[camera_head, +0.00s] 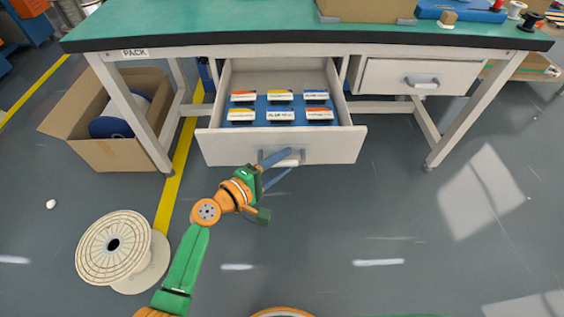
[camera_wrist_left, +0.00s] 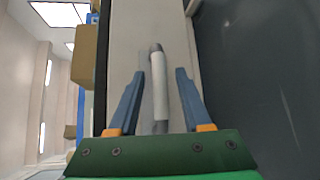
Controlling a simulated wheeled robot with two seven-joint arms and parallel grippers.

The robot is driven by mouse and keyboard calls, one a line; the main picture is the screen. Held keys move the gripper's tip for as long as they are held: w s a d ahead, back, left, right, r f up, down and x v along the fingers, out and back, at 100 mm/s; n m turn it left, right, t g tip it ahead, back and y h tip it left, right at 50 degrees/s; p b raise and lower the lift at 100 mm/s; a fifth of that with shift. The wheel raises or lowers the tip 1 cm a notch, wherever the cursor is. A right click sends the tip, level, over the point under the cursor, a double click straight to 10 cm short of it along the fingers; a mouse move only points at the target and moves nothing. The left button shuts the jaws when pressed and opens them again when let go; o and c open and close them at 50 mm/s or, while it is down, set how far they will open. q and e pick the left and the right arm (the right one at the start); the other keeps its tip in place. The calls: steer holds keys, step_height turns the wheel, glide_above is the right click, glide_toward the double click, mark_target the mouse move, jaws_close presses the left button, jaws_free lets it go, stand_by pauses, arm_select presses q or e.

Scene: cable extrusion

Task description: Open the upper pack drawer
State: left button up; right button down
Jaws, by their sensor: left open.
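The pack drawer (camera_head: 225,146), pale grey, is pulled out under the green-topped bench, and its inside shows. It holds several small labelled boxes (camera_head: 281,115) on blue. Its bar handle (camera_head: 290,162) is on the middle of the front panel. My left gripper (camera_head: 278,167) is at this handle, with its fingers apart. In the left wrist view the pale handle (camera_wrist_left: 159,88) lies between the two open blue fingers (camera_wrist_left: 159,95), with a gap on each side. The fingers hide part of the handle in the head view. My right gripper is not in view.
A "PACK" label (camera_head: 134,53) is on the left of the bench edge. A second drawer (camera_head: 385,77) at right is closed. A cardboard box (camera_head: 100,152) and a cable spool (camera_head: 92,240) stand at left. The floor (camera_head: 390,215) in front and right is clear.

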arm_select(q)
steer(key=p+v, duration=0.1)
steer(key=v, duration=0.6)
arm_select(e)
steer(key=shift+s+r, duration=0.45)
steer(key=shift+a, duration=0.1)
